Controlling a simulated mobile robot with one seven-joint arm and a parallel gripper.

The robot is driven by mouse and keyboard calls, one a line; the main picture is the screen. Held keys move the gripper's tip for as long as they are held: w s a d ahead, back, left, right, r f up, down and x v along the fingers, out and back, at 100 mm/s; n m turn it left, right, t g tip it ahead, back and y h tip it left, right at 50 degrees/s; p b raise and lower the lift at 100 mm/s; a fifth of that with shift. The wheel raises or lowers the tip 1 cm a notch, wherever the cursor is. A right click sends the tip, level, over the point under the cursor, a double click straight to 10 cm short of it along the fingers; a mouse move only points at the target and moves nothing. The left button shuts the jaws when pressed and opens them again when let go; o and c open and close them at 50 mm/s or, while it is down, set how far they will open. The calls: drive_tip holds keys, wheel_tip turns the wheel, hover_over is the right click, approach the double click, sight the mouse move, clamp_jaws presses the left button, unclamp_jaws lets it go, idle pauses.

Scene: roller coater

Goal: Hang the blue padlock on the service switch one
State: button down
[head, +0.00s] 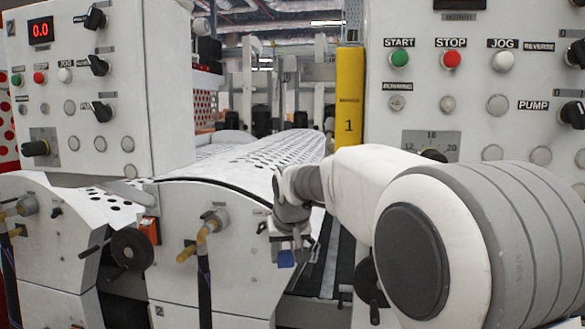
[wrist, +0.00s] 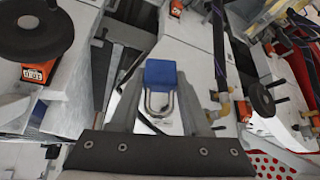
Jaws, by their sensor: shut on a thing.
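My gripper (head: 290,243) is in front of the white machine, near the middle of the head view. It is shut on the blue padlock (head: 286,258), which hangs below it. In the wrist view, the padlock's blue body (wrist: 160,72) points away from me, with its metal shackle toward my gripper. Orange boxes on the machine could be service switches: one at left (wrist: 45,72) and one at right (wrist: 229,95) in the wrist view, and one (head: 150,229) in the head view, left of my gripper. I cannot tell which is switch one. The padlock is apart from these boxes.
Black handwheels (head: 132,249) and yellow-brown valve fittings (head: 199,234) stick out of the machine's front. A perforated white cover (head: 255,160) lies behind my gripper. A control panel (head: 470,100) stands at right, beside a yellow post (head: 349,95) marked 1.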

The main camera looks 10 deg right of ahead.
sight(307, 72)
drive_tip(key=s+a+r+t+p, duration=0.1)
drive_tip(key=s+r, duration=0.1)
drive_tip(key=r, duration=0.9)
drive_tip(key=s+a+r, duration=0.1)
drive_tip(key=s+r, duration=0.2)
drive_tip(key=r, duration=0.9)
drive_tip(key=s+r+m+t+h+p, duration=0.1)
drive_tip(key=s+r+p, duration=0.1)
drive_tip(key=s+r, duration=1)
drive_tip(key=shift+w+d+r+p, duration=0.25)
drive_tip(key=shift+w+d, duration=0.5)
drive_tip(key=shift+w, duration=1.2)
drive_tip(key=shift+w+d+r+p, duration=0.3)
drive_tip(key=shift+w+d, duration=0.5)
drive_tip(key=shift+w, duration=1.1)
drive_tip(key=shift+w+d+r+p, duration=0.1)
drive_tip(key=shift+w+d+p, duration=0.5)
drive_tip(key=shift+w, duration=1.35)
drive_tip(key=shift+w+d+f, duration=0.35)
drive_tip(key=shift+w+f, duration=0.05)
drive_tip(key=shift+c, duration=1.4)
unclamp_jaws()
drive_tip(key=shift+w, duration=0.1)
drive_tip(key=shift+d, duration=0.1)
